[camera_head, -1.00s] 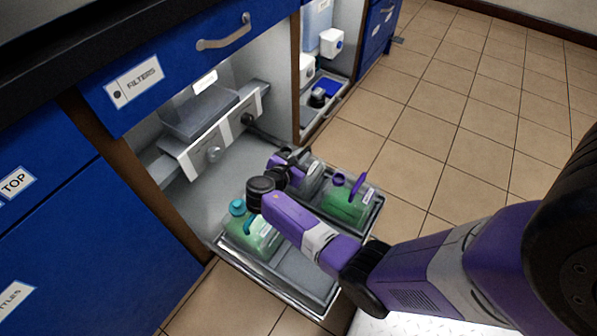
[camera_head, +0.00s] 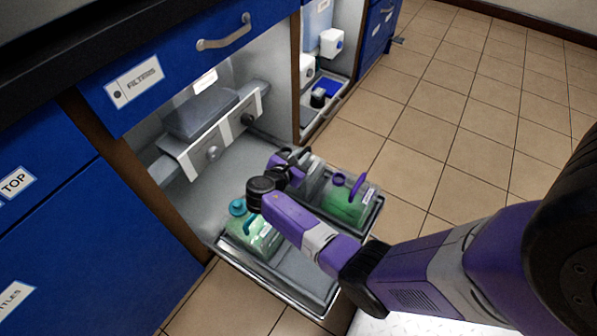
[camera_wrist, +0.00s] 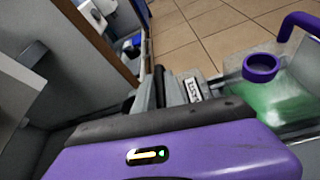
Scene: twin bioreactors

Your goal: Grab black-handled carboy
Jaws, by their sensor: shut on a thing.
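The black-handled carboy (camera_head: 315,178) has a pale grey, see-through body. It stands on the pulled-out tray (camera_head: 300,282), between a green carboy with a teal cap and handle (camera_head: 262,234) and a green carboy with a purple cap and handle (camera_head: 347,208). My gripper (camera_head: 290,160) is at its top and shut on it, with the wrist hiding much of its near side. In the wrist view, the purple gripper body fills the bottom, a label (camera_wrist: 193,88) shows past it, and the purple-capped carboy (camera_wrist: 285,95) is at the right. The handle inside the jaws is mostly hidden.
The tray juts from an open cabinet bay with a grey filter unit (camera_head: 205,112) above it. A blue drawer front (camera_head: 185,62) overhangs it. A wooden divider (camera_head: 296,75) stands at the right of the bay. Tiled floor (camera_head: 450,100) to the right is clear.

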